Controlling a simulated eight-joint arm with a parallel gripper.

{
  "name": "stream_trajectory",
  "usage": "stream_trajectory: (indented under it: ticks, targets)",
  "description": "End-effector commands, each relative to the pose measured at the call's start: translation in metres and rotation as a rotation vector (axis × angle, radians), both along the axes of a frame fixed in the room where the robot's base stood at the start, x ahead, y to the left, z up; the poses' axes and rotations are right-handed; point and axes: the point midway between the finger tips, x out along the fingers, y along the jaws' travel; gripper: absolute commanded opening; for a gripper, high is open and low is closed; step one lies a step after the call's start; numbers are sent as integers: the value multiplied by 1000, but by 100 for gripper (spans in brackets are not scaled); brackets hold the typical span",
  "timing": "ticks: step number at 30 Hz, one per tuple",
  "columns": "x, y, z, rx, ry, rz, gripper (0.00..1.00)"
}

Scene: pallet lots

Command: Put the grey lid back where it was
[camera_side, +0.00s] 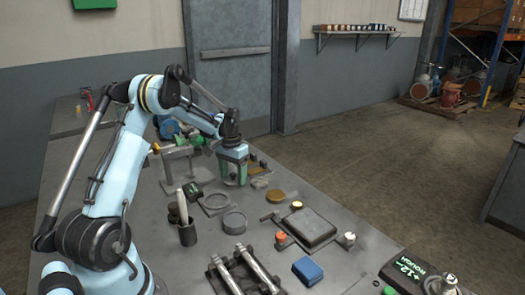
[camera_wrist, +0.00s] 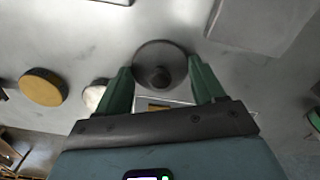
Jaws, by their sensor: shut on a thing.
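The grey lid (camera_wrist: 148,53) is a round grey disc with a dark knob in its middle. In the wrist view it sits between the green fingers of my gripper (camera_wrist: 161,75), which is shut on it. In the side view my gripper (camera_side: 235,180) points down over the far part of the bench. The lid cannot be made out there, as the fingers hide it. I cannot tell which of these, if any, the lid belongs to.
A gold disc (camera_side: 275,196) lies right of my gripper and shows in the wrist view (camera_wrist: 43,87). A dark flat block (camera_side: 305,228), a blue block (camera_side: 307,270), a rack of metal rods (camera_side: 242,272) and a dark cup with sticks (camera_side: 187,235) stand nearer.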

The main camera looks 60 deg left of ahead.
Motion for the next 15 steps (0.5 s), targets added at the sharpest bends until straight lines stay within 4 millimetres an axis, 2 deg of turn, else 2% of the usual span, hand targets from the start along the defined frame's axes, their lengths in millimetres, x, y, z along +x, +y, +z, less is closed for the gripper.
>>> stream_trajectory:
  ticks: [5, 10, 15]
  targets:
    - [0, 0, 11, 0, 0, 0, 34]
    - [0, 0, 40, -1, 1, 0, 34]
    - [5, -40, 63, -1, 1, -7, 34]
